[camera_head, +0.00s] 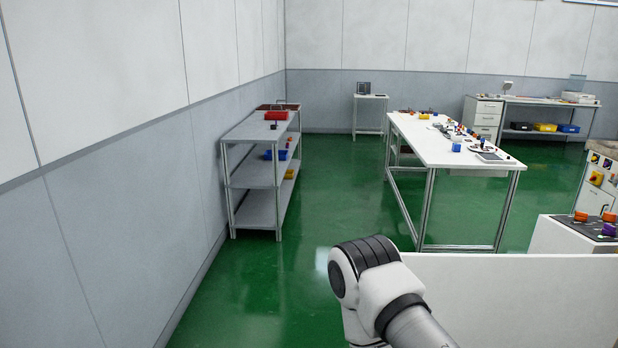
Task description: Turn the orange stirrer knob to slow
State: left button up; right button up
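A white box (553,238) with a dark top panel (580,224) stands at the right edge. Two orange knobs sit on it, one nearer the left (581,216) and one at the picture's edge (609,217); a purple knob (608,229) is in front of the latter. I cannot tell which orange knob is the stirrer knob, nor read any labels or settings. Part of my own arm shows at the bottom centre, well left of the knobs. Neither of my grippers is in view.
A white panel (520,300) fills the lower right. A long white table (430,145) with small items stands behind. A grey shelf rack (255,170) stands along the left wall. A cabinet with coloured controls (595,180) is at the far right. Green floor between is clear.

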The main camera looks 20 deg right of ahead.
aim_at(582, 216)
jog(key=i+j+z, duration=0.15)
jog(key=i, duration=0.4)
jog(key=i+j+z, duration=0.15)
jog(key=i, duration=0.35)
jog(key=i+j+z, duration=0.15)
jog(key=i+j, duration=0.25)
jog(key=i, duration=0.15)
jog(key=i+j+z, duration=0.15)
jog(key=i+j, duration=0.15)
jog(key=i, duration=0.2)
jog(key=i+l+z, duration=0.1)
jog(key=i+z, duration=0.15)
jog(key=i, duration=0.45)
jog(key=i+j+z, duration=0.1)
jog(key=i+z, duration=0.2)
jog(key=i, duration=0.4)
jog(key=i+j+z, duration=0.25)
jog(key=i, duration=0.45)
jog(key=i+l+z, duration=0.2)
jog(key=z, duration=0.25)
jog(key=i+z, duration=0.75)
jog(key=z, duration=0.15)
jog(key=i+j+z, duration=0.2)
jog(key=z, duration=0.25)
jog(key=i+z, duration=0.45)
jog(key=i+j+z, duration=0.15)
jog(key=i+z, duration=0.3)
jog(key=i, duration=0.2)
jog(key=i+j+z, duration=0.45)
jog(key=i+l, duration=0.1)
